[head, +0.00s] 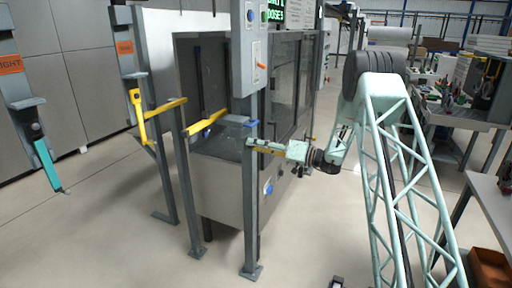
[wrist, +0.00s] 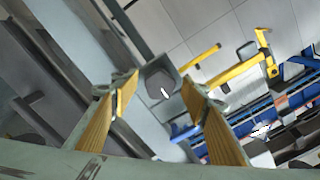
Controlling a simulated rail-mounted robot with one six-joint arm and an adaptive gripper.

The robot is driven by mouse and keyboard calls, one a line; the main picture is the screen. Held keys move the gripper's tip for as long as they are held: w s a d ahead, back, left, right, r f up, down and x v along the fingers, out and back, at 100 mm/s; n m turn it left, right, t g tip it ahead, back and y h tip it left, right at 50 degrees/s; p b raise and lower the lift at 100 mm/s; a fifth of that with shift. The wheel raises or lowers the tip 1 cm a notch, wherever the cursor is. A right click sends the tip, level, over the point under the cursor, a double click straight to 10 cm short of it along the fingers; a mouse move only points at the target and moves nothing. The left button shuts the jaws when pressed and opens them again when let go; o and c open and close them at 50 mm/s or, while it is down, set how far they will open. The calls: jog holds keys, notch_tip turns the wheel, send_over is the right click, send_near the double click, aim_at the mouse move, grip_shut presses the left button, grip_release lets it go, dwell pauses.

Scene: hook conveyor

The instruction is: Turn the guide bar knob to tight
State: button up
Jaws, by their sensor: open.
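A grey knob (wrist: 158,80) with a white mark shows in the wrist view, at the fingertips. In the head view, what appears to be this knob is a grey block (head: 236,120) beside a yellow guide bar (head: 206,123). My gripper (head: 250,143) reaches left past a grey post, its fingertips a little right of and below the block. In the wrist view my gripper (wrist: 160,88) is open, with its yellow-padded fingers apart on either side of the knob. I cannot tell whether they touch it.
A grey post (head: 251,205) with a control panel (head: 249,45) stands close to my gripper. Another yellow bar and handle (head: 138,115) are further left. A teal lever (head: 45,165) hangs below an orange label at far left. A workbench (head: 495,200) stands at right; the floor in front is mostly clear.

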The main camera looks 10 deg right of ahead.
jog(key=c, duration=0.8)
jog(key=shift+c, duration=0.2)
